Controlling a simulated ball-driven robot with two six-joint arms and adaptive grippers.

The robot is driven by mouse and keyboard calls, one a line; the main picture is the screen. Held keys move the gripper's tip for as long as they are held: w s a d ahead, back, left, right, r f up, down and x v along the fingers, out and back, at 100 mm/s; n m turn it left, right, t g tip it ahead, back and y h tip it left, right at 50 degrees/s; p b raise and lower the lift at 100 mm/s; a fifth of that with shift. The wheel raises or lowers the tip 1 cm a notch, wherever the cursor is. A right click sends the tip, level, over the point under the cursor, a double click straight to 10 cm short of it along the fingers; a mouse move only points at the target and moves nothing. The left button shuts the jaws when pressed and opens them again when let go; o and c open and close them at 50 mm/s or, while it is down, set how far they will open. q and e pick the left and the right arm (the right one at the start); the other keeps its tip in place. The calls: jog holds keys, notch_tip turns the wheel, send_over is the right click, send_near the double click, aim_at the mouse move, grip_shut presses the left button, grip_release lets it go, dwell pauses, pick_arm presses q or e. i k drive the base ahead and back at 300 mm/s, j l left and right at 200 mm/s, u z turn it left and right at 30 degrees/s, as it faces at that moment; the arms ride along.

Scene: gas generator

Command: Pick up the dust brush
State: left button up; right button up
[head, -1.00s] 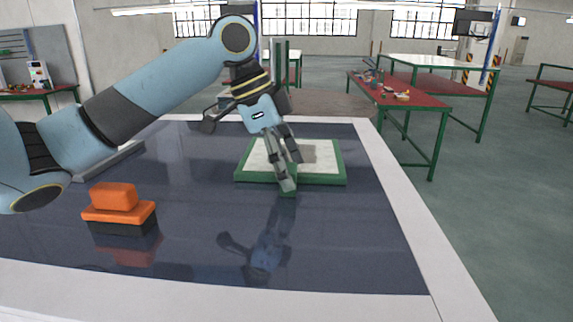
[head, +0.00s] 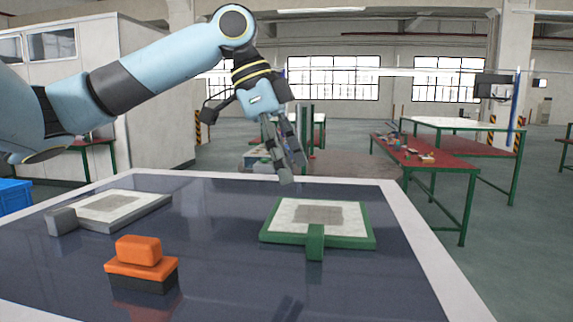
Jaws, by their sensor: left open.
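The dust brush (head: 140,266) has an orange block handle on a wider orange plate, with a dark base below. It rests on the dark glossy table top (head: 215,255) at the near left in the head view. My left gripper (head: 284,165) is open and empty. It hangs in the air with its fingers pointing down, to the right of the brush and farther back, above the far part of the table. My right gripper is not in view.
A green-framed panel (head: 275,236) with a front handle lies right of the brush. A grey-framed panel (head: 148,213) with a grey block lies behind the brush at left. The table has a pale border (head: 422,241). The surface right of the brush is clear.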

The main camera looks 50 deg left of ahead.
aim_at(140, 264)
jog(key=k+l, duration=0.35)
jog(key=l, duration=0.15)
jog(key=k+l, duration=0.35)
jog(key=l, duration=0.2)
jog(key=k+l, duration=0.4)
jog(key=l, duration=0.1)
